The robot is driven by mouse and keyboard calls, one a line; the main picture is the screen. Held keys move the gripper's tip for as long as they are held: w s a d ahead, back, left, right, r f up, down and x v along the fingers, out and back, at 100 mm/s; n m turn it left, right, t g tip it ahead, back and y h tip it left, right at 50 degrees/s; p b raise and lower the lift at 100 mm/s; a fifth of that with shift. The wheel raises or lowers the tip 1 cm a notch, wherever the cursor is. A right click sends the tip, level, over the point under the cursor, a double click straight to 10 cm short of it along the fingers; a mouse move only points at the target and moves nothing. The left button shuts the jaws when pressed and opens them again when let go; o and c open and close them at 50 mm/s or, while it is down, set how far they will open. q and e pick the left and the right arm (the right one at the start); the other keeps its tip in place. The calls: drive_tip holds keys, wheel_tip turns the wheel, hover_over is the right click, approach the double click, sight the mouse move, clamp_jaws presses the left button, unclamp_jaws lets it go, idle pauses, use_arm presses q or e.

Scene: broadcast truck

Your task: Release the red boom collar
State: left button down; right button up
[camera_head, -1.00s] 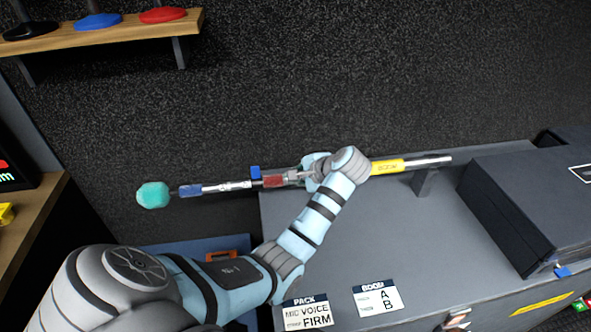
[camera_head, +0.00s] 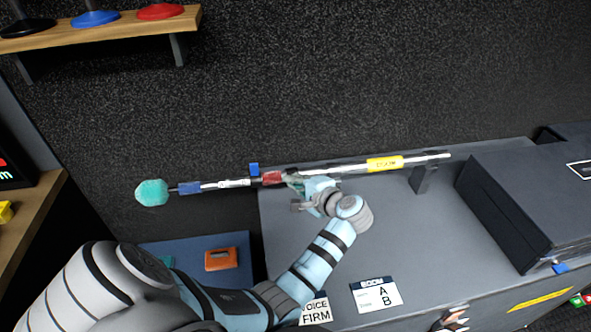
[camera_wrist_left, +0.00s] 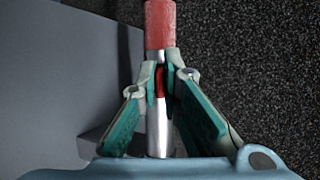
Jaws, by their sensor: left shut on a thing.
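The boom pole (camera_head: 330,169) lies across the back of the grey counter, with a teal foam tip (camera_head: 152,192) at its left end, a blue collar (camera_head: 190,188) and a yellow label (camera_head: 385,164). The red boom collar (camera_head: 272,178) is near its middle and shows in the left wrist view (camera_wrist_left: 160,22) just past my fingertips. My left gripper (camera_head: 291,180) is shut at the collar's right side. In the wrist view its fingers (camera_wrist_left: 161,82) close around a small red part against the silver pole; they partly hide it. My right gripper is not in view.
A blue clip (camera_head: 254,169) and a dark support (camera_head: 420,178) stand by the pole. A dark case (camera_head: 530,195) fills the counter's right. Cards (camera_head: 376,295) show on the front edge. An orange item (camera_head: 221,259) lies on a lower blue surface. The middle counter is clear.

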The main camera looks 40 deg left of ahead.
use_arm(q)
drive_tip(key=shift+f, duration=0.1)
drive_tip(key=c, duration=1.8)
unclamp_jaws()
drive_tip(key=shift+o, duration=0.2)
wheel_tip(320, 180, up, 10)
drive_tip(key=shift+s+r, duration=0.1)
